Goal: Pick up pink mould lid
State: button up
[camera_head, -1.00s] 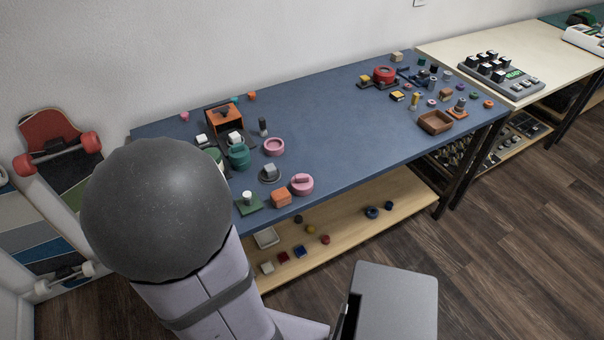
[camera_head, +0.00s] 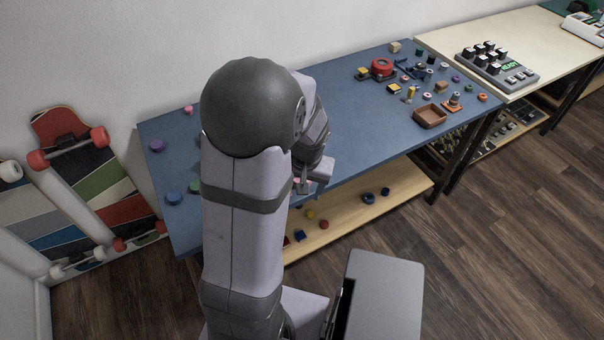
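A small sliver of pink (camera_head: 302,183) shows at the front edge of the blue table, just under my gripper; it looks like the round pink lid with a bar handle seen there a moment ago. Most of it is hidden by my arm. My gripper (camera_head: 306,188) is low over the table's front edge, right at the pink piece. The fingers are too small and covered to tell whether they touch or hold it.
My arm hides the middle left of the blue table (camera_head: 365,135). The lower shelf (camera_head: 345,213) holds small coloured pieces.

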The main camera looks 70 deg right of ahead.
jog(key=d+n, duration=0.1)
jog(key=d+r+n+h, duration=0.1)
jog(key=d, duration=0.1)
jog(key=d+r+n+h, duration=0.1)
jog(key=d+n, duration=0.1)
jog(key=shift+d+r, duration=0.15)
jog(key=shift+d, duration=0.1)
jog(key=shift+x, duration=1)
jog(key=shift+d+x, duration=0.15)
jog(key=shift+x, duration=1.2)
jog(key=shift+d+x, duration=0.15)
jog(key=shift+x, duration=1.2)
jog(key=shift+w+r, duration=0.2)
jog(key=c, duration=1.1)
